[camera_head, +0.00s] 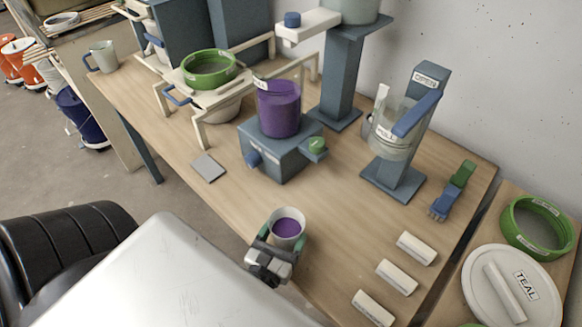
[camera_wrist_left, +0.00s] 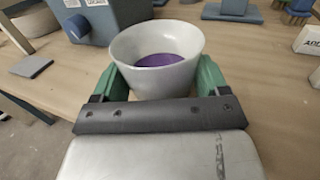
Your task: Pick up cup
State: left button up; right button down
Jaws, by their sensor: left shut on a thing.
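A light grey cup (camera_head: 288,242) with purple liquid in it is near the table's front edge in the head view. My left gripper (camera_head: 279,248) is shut on this cup, with a green finger on each side of it. In the left wrist view the cup (camera_wrist_left: 152,72) sits upright between the green fingers of the left gripper (camera_wrist_left: 156,85), and the purple liquid lies low inside. I cannot tell whether the cup's base touches the table. Another grey cup with a handle (camera_head: 104,57) stands at the far left end of the table. My right gripper is not in view.
A purple container (camera_head: 279,107) stands on a blue-grey block behind the cup. Several white labelled blocks (camera_head: 397,277) lie to the right. A stand with a clear pitcher (camera_head: 394,137) is at the back right. Bare table (camera_head: 335,208) lies between them.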

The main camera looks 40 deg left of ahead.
pick_arm(q)
jog(key=b+v, duration=0.1)
jog(key=v, duration=2.2)
jog(key=shift+s, duration=0.35)
